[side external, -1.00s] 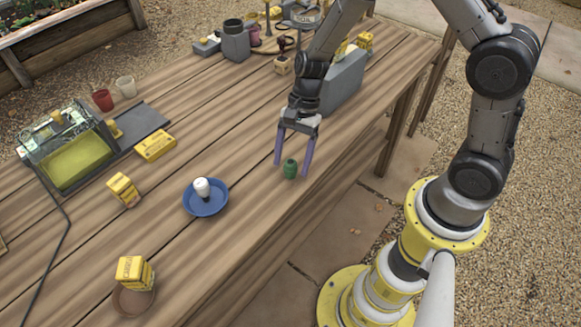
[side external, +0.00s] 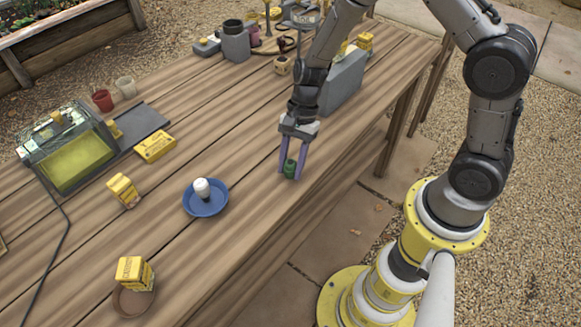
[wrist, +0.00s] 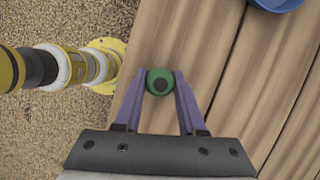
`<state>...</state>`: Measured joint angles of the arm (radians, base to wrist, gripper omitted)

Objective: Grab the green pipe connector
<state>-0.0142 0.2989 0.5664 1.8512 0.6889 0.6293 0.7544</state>
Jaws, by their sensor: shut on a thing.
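The green pipe connector (side external: 290,168) stands on the wooden table near its front edge. In the wrist view its round top with a dark hole (wrist: 159,82) shows between the purple fingers. My gripper (side external: 291,172) points down around it, with one finger on each side. The fingers are shut on the connector, and its lower part looks to be at table level.
A blue dish (side external: 206,198) with a white bulb-like thing (side external: 202,188) is to the left of my gripper. A grey box (side external: 344,82) stands behind it. Yellow boxes (side external: 155,146) lie farther left. The wood around the connector is clear.

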